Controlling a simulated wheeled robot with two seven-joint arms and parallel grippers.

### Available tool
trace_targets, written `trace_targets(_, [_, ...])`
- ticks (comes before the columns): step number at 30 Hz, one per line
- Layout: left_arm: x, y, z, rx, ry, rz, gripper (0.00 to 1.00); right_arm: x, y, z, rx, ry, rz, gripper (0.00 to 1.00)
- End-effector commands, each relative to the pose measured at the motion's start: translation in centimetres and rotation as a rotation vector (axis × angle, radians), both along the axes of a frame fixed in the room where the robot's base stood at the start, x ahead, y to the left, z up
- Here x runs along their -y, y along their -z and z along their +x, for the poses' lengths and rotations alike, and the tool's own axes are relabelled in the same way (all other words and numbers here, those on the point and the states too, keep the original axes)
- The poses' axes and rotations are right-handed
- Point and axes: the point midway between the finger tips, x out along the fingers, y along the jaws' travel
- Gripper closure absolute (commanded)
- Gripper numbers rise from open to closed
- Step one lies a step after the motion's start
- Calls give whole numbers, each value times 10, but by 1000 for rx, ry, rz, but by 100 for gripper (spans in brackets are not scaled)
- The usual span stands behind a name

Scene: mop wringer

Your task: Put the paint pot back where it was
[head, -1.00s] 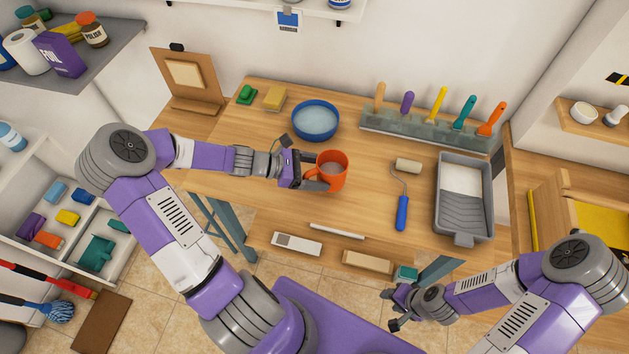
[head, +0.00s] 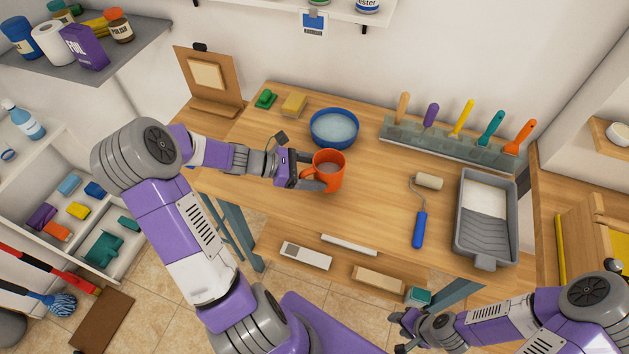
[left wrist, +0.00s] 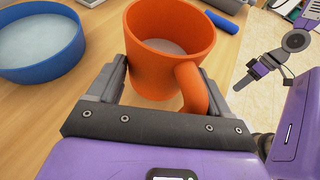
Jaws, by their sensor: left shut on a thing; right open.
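The orange paint pot (head: 328,166) is a mug-like pot with a side handle, upright over the front part of the wooden table. My left gripper (head: 312,179) is shut on it from the left. In the left wrist view the orange pot (left wrist: 165,75) sits between the two fingers of my left gripper (left wrist: 155,90), its handle by the right finger. Greyish content shows inside. I cannot tell whether its base touches the table. My right gripper (head: 405,332) is open and empty, low in front of the table.
A blue bowl (head: 334,143) stands just behind the pot. A paint roller (head: 420,225), a grey tray (head: 487,240) and a rack of colourful-handled tools (head: 450,146) lie to the right. A green block (head: 265,99) and yellow sponge (head: 293,104) are back left.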

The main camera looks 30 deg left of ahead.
Motion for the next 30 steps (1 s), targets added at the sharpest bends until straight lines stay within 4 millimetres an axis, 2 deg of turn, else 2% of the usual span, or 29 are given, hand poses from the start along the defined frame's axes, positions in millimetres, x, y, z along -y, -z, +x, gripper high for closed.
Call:
trace_targets(7, [0,33,0,0,0,-3,63,0,12,0,0,0,0,55])
trace_targets(18, [0,36,0,1,1,0,63,0,12,0,0,0,0,55])
trace_targets(19, [0,37,0,1,0,1,19,0,12,0,0,0,0,55])
trace_targets(21, [0,37,0,0,0,1,9,0,12,0,0,0,0,55])
trace_targets(23, [0,37,0,0,0,1,0,0,12,0,0,0,0,55])
trace_targets(30, [0,35,0,0,0,1,0,0,11,0,0,0,0,55])
